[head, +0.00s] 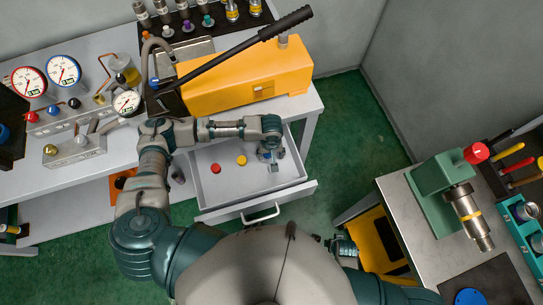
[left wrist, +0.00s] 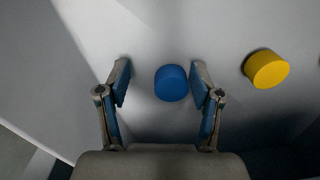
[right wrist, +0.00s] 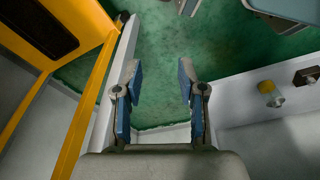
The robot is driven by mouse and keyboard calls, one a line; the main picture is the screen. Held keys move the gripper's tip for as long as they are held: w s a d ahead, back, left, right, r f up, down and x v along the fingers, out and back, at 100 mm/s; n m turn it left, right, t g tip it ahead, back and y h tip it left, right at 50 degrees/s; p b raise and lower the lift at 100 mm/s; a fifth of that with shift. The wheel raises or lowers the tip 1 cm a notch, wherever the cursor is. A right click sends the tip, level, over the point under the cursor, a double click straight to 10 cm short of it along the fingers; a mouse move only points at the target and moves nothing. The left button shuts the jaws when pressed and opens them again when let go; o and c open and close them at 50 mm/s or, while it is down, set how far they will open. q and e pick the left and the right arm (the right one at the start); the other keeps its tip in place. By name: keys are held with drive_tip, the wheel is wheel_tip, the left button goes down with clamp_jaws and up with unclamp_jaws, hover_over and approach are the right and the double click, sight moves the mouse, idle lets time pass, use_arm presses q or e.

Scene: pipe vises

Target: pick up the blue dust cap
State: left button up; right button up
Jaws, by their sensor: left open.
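The blue dust cap (left wrist: 171,83) lies on the floor of the open drawer (head: 222,195). In the left wrist view it sits between my left gripper's fingertips, a little nearer the right one, with gaps on both sides. My left gripper (head: 269,158) is open and points down into the drawer's right part. It also shows in the left wrist view (left wrist: 161,78). In the head view the gripper hides most or all of the blue cap. My right gripper (right wrist: 159,80) is open and empty, away from the drawer over the green floor.
A yellow cap (left wrist: 267,69) lies right of the blue one in the left wrist view. A red cap (head: 216,168) is farther left in the drawer. Drawer walls stand close around my left gripper. A yellow pump (head: 245,75) with a long black lever stands on the bench above.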

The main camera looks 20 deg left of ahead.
use_arm(q)
drive_tip(key=shift+a, duration=0.15)
drive_tip(key=shift+a+f, duration=0.1)
drive_tip(key=shift+a, duration=0.75)
drive_tip(key=c, duration=1)
drive_tip(key=shift+d, duration=0.1)
drive_tip(key=shift+c, duration=0.2)
